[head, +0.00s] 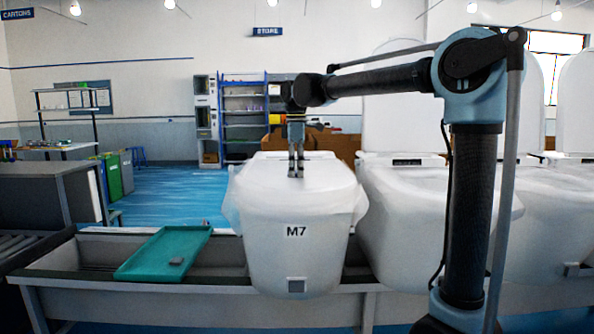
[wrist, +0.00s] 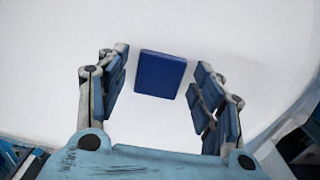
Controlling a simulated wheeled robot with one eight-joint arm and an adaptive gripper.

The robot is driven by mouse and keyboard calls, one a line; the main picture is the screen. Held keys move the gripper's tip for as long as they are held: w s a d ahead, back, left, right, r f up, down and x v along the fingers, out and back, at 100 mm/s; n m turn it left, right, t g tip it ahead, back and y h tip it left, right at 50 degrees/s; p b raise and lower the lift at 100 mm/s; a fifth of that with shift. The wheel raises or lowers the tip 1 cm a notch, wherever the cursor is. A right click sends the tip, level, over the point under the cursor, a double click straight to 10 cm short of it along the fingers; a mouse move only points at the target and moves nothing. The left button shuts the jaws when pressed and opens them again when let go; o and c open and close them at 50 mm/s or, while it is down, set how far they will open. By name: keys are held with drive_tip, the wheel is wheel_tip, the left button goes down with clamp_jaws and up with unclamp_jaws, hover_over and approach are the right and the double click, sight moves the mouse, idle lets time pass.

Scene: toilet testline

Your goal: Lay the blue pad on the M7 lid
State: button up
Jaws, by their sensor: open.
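The white toilet labelled M7 (head: 296,232) stands in the middle of the head view with its lid (head: 325,183) down. My gripper (head: 296,174) points down over the lid. In the wrist view my gripper (wrist: 161,70) has its fingers spread. The square blue pad (wrist: 161,75) lies flat on a white surface, which matches the M7 lid. It sits between the two fingers with a gap on each side. I cannot make out the pad in the head view.
Blue floor (head: 175,195) is open at the back left.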

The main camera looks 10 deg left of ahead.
sight(296, 172)
drive_tip(key=shift+r, duration=0.1)
wheel_tip(296, 172, up, 12)
idle(0.6)
drive_tip(key=d+f+m, duration=0.1)
drive_tip(key=d+f, duration=0.1)
drive_tip(key=d, duration=0.2)
drive_tip(key=s+d+f+m, duration=0.1)
drive_tip(key=d+f+m, duration=0.1)
drive_tip(key=d, duration=0.3)
drive_tip(key=d+f+m, duration=0.2)
drive_tip(key=d, duration=0.3)
drive_tip(key=shift+s+d+f, duration=0.15)
drive_tip(key=shift+s+d, duration=0.05)
drive_tip(key=shift+s, duration=0.15)
drive_tip(key=s+d+f+m+t, duration=0.1)
drive_tip(key=s+d+f+m, duration=0.45)
drive_tip(key=d+f, duration=0.6)
drive_tip(key=s+d+f+m, duration=0.3)
drive_tip(key=s+d+f, duration=0.2)
drive_tip(key=f, duration=0.3)
drive_tip(key=s+d+f+m, duration=0.3)
drive_tip(key=s+d+f, duration=0.2)
drive_tip(key=s+f, duration=0.1)
drive_tip(key=s+d+f+m+t, duration=0.1)
drive_tip(key=s+d+f+m, duration=0.3)
drive_tip(key=f, duration=0.5)
drive_tip(key=shift+s+d+f, duration=0.3)
drive_tip(key=shift+s+d, duration=0.1)
drive_tip(key=shift+s, duration=0.3)
